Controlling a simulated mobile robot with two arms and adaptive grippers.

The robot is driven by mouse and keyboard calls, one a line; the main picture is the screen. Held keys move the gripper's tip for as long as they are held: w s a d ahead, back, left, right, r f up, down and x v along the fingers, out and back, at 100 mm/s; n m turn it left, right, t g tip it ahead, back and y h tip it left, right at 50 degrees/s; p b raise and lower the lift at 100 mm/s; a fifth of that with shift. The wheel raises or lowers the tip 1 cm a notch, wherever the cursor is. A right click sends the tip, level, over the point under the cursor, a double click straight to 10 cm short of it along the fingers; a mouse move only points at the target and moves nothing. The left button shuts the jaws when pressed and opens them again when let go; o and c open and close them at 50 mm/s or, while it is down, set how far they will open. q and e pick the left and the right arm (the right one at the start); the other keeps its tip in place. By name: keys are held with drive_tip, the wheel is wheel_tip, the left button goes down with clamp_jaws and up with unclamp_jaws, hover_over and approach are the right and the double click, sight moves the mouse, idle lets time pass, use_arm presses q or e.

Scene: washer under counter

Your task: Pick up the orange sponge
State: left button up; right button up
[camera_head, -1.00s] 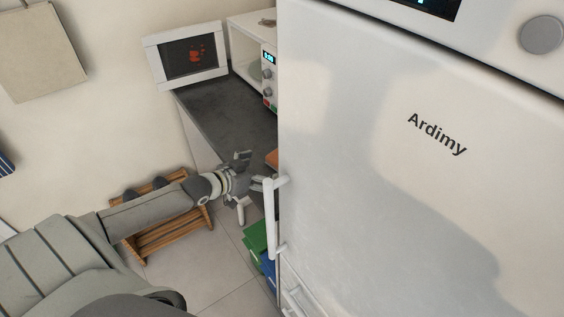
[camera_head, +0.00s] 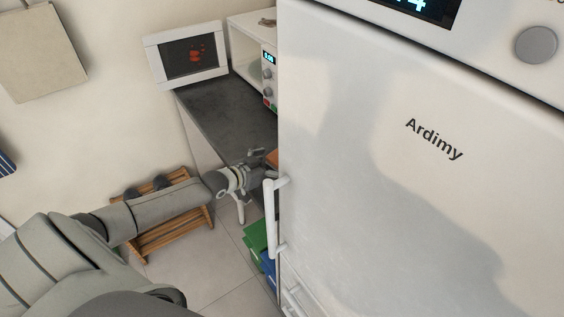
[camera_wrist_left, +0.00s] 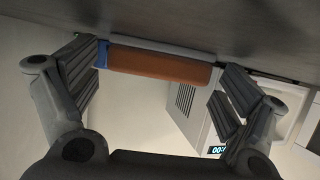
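The orange sponge (camera_wrist_left: 160,64) lies on the grey counter in the left wrist view, with its long side across the picture. In the head view only a small corner of the sponge (camera_head: 271,158) shows, at the fridge's edge. My left gripper (camera_wrist_left: 158,58) is open, with one finger on each side of the sponge. A gap shows at the right finger; whether the left finger touches is unclear. In the head view my left gripper (camera_head: 262,162) is at the counter's front edge, partly hidden by the fridge. My right gripper is not in view.
The white fridge (camera_head: 420,200) with its handle (camera_head: 269,220) stands close right of my left gripper. A microwave (camera_head: 266,80) with its door open stands on the dark counter (camera_head: 225,110). A wooden rack (camera_head: 165,235) and a green box (camera_head: 256,238) are below. A blue item (camera_wrist_left: 102,53) adjoins the sponge.

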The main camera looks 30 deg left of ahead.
use_arm(q)
drive_tip(key=c, duration=0.4)
wheel_tip(320, 180, up, 10)
drive_tip(key=b, duration=0.1)
idle(0.5)
